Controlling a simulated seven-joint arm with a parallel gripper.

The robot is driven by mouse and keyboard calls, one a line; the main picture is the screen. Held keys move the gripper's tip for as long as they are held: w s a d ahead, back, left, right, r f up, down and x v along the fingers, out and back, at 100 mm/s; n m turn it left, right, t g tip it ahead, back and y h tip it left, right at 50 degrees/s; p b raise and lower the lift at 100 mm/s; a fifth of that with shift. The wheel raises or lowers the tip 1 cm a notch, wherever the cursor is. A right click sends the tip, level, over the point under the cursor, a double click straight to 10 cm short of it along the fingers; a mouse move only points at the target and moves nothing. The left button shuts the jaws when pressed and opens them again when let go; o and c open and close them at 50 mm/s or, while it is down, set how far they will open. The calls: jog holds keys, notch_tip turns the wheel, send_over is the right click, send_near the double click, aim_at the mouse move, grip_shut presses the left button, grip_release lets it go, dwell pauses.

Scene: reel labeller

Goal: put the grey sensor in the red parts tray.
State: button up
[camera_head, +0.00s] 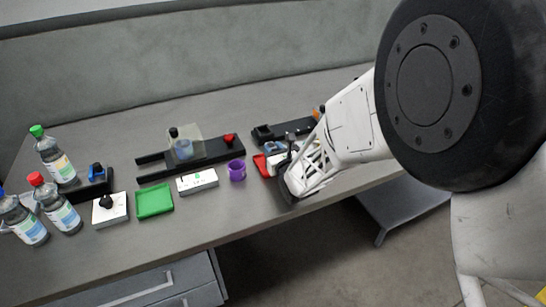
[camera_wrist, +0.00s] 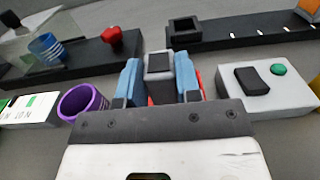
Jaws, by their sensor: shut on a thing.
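The grey sensor (camera_wrist: 159,66) is a small block with a dark top, held upright between the blue fingertips of my gripper (camera_wrist: 160,82) in the wrist view. The red parts tray (camera_head: 260,164) shows at the bench's front, partly hidden by my gripper (camera_head: 277,149) in the head view. In the wrist view only slivers of red show beside and between the fingers, so the sensor is at or over the tray. I cannot tell whether it touches the tray floor.
A purple cup (camera_head: 237,170) stands close to the left of the tray. A white box with a green button (camera_wrist: 279,69) is close on the right. Behind are a black fixture with a red knob (camera_wrist: 112,38) and a black rail (camera_wrist: 240,35). A green tray (camera_head: 154,201) lies farther left.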

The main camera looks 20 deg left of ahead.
jog(key=shift+f, duration=1.5)
jog(key=shift+f, duration=0.1)
jog(key=o, duration=0.9)
jog(key=shift+o, duration=0.2)
jog(key=shift+v, duration=6)
jog(key=shift+r, duration=0.2)
